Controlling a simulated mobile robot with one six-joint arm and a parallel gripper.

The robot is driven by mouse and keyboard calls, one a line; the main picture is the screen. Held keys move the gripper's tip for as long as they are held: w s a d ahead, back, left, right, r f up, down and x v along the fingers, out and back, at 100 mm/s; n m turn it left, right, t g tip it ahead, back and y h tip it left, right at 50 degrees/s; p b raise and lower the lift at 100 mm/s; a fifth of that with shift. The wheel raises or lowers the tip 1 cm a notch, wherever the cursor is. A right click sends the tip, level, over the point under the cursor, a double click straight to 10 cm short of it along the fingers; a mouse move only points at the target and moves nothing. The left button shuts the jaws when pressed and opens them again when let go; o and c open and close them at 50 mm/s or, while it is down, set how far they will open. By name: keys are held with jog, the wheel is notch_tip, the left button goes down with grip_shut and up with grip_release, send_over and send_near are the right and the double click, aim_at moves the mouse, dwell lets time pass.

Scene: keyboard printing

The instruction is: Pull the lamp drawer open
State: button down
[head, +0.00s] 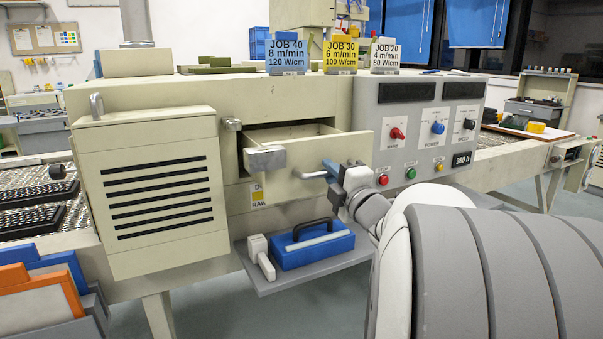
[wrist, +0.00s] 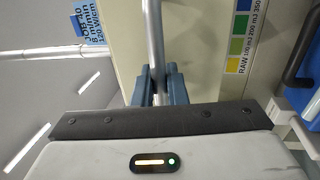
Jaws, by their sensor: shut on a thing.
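The lamp drawer (head: 345,151) sticks out of the cream machine body, partly open, with its hollow inside visible behind the front panel. Its metal bar handle (head: 312,175) stands off the front; the bar also shows in the wrist view (wrist: 152,40). My gripper (head: 335,172) is at the right part of this handle. In the wrist view, the blue fingers of my gripper (wrist: 157,86) are shut around the bar. The exact finger contact is partly hidden in the head view.
A grey block (head: 266,158) sits at the drawer's left front corner. Below, a blue toolbox (head: 312,249) and a white tool (head: 261,257) rest on a grey shelf (head: 300,280). A vented cabinet door (head: 150,165) stands left; the control panel (head: 425,145) is right.

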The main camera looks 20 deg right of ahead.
jog(key=c, duration=1.5)
grip_release()
jog(key=shift+c, duration=0.2)
jog(key=s+f+p, duration=0.1)
jog(key=s, duration=0.6)
jog(key=shift+s+d+f, duration=0.15)
jog(key=shift+s+f, duration=0.1)
jog(key=shift+s, duration=0.1)
